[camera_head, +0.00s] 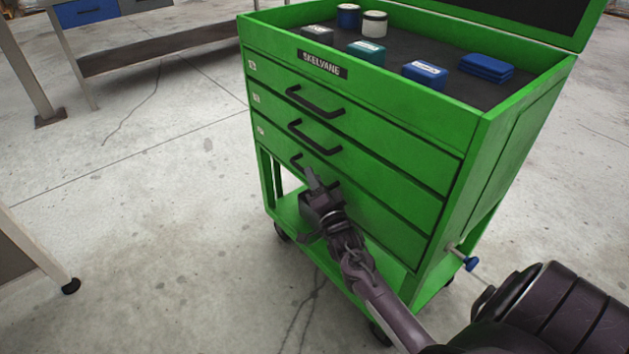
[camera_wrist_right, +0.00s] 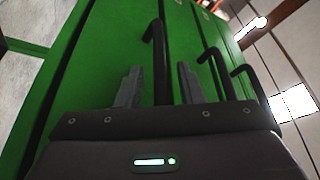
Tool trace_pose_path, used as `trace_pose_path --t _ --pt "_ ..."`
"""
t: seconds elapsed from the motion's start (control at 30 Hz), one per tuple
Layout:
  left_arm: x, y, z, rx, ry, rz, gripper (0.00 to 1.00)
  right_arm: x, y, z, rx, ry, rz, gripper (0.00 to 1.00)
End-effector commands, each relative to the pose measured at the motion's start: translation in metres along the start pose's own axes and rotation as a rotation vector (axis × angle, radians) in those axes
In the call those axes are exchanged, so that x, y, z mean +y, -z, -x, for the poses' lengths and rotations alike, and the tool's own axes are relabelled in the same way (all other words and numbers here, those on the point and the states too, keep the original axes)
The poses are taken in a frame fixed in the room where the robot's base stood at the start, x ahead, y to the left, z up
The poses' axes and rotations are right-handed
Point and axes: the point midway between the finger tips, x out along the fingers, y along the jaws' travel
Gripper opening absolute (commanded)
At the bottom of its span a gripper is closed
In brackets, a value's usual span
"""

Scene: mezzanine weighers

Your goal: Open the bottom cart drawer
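The bottom drawer (camera_head: 385,226) of the green cart (camera_head: 535,115) looks closed, its front flush with the drawers above. Its black bar handle (camera_head: 296,162) is partly hidden by my right gripper (camera_head: 311,178) in the head view. In the right wrist view the fingers of my right gripper (camera_wrist_right: 160,86) are spread, one on each side of the bottom handle (camera_wrist_right: 156,50), with gaps between them and the bar. My left gripper is not in view.
The middle handle (camera_head: 314,137) and top handle (camera_head: 314,102) sit above. Several small boxes and tins stand on the cart's open top. A blue-tipped knob (camera_head: 471,263) sticks out at its right side. A workbench (camera_head: 160,48) stands at the back left.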

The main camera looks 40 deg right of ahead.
Motion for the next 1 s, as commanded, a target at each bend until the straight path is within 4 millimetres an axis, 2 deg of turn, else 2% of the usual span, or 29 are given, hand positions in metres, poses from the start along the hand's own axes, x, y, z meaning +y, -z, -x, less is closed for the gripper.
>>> trace_pose_path --t 0.33,0.6,1.0 --pt "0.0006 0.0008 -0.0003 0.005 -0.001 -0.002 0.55 0.0002 -0.0003 -0.0047 -0.001 -0.001 0.001 0.33" --pt "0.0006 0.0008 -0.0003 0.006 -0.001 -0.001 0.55 0.0003 -0.0004 -0.0045 -0.001 -0.001 0.001 0.0" --pt "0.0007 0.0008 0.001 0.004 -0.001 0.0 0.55 -0.0007 -0.0017 -0.0038 -0.001 -0.002 0.0 0.0"
